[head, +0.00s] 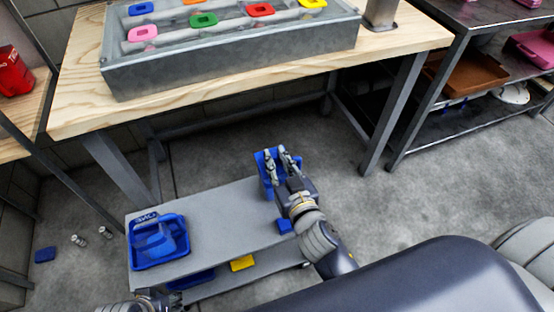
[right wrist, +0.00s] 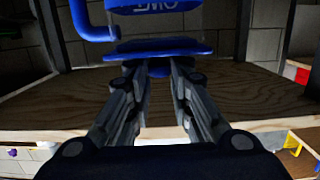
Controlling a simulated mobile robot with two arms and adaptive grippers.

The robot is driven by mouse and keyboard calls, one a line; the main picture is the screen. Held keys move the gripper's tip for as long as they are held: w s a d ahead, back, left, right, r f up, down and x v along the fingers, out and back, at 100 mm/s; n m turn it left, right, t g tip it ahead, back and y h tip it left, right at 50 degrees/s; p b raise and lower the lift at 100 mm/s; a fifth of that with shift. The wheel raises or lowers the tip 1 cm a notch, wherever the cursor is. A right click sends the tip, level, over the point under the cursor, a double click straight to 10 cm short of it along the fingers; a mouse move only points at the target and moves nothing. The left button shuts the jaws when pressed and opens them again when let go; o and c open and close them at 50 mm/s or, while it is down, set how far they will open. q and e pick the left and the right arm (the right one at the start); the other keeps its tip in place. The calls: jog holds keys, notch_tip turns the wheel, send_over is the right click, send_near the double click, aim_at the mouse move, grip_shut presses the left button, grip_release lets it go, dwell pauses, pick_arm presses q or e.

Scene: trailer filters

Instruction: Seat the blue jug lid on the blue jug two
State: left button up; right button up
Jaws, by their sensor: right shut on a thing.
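My right gripper (head: 284,152) reaches over the right end of a grey cart, its fingers close together at a blue jug (head: 267,172). In the right wrist view, my right gripper (right wrist: 158,72) is shut on a flat, rounded blue piece, which looks like the blue jug lid (right wrist: 160,48). Just beyond it is a blue jug body with white lettering and a tubular handle (right wrist: 95,30). Whether lid and jug touch is unclear. My left gripper (head: 152,303) is mostly cut off below.
The grey cart (head: 225,208) has clear room mid-top; yellow and blue pieces are on its lower shelf. A wooden workbench (head: 75,105) stands behind, carrying a grey metal box (head: 240,60) with coloured parts. A blue piece (head: 45,255) lies on the floor at left.

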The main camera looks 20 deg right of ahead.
dwell(0.3)
jog(key=o, duration=1)
jog(key=shift+o, duration=0.6)
jog(key=o, duration=0.3)
jog(key=shift+o, duration=0.3)
jog(key=shift+r, duration=0.1)
